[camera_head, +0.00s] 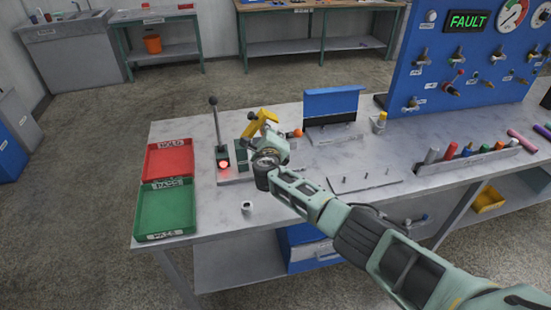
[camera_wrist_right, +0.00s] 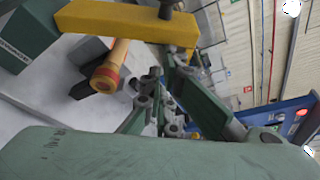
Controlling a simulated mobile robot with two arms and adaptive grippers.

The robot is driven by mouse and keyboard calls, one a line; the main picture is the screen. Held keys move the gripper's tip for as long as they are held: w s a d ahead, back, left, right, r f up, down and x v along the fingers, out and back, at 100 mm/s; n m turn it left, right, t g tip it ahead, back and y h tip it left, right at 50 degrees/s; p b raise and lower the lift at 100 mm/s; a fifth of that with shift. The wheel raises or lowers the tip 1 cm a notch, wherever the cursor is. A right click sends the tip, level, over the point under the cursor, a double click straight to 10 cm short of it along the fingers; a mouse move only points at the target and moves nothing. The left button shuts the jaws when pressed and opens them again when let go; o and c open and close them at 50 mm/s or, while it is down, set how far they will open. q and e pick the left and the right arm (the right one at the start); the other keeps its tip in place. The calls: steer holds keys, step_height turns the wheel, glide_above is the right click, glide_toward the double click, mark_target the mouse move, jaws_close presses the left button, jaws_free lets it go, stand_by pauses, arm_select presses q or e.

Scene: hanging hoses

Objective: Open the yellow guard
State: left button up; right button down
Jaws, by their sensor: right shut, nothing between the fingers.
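The yellow guard (camera_head: 260,122) stands on the fixture near the table's left-middle, slanting up and to the right. In the right wrist view it is a thick yellow bar (camera_wrist_right: 125,22) across the top. My right gripper (camera_head: 266,148) is just in front of and below the guard in the head view, its fingers largely hidden by its own body. In the wrist view its linkages (camera_wrist_right: 160,100) lie below the bar, shut and empty. I cannot tell whether it touches the guard. My left gripper is not in view.
A black-knobbed lever (camera_head: 215,122) with a glowing red light (camera_head: 223,164) stands left of the guard. A red tray (camera_head: 148,163) and a green tray (camera_head: 143,213) lie farther left. A blue panel (camera_head: 455,50) reading FAULT stands back right. The front table has free room.

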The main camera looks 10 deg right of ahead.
mark_target(263, 121)
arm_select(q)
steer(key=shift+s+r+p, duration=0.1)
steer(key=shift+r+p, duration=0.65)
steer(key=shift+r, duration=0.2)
arm_select(e)
steer(key=a+r+n+h, duration=0.1)
steer(key=a+r+n, duration=0.2)
steer(key=shift+w+a+r+t, duration=0.1)
steer(key=shift+w+a+t, duration=0.1)
steer(key=shift+t, duration=0.2)
steer(key=shift+a, duration=0.1)
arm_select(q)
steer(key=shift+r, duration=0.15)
arm_select(e)
steer(key=shift+s, duration=0.15)
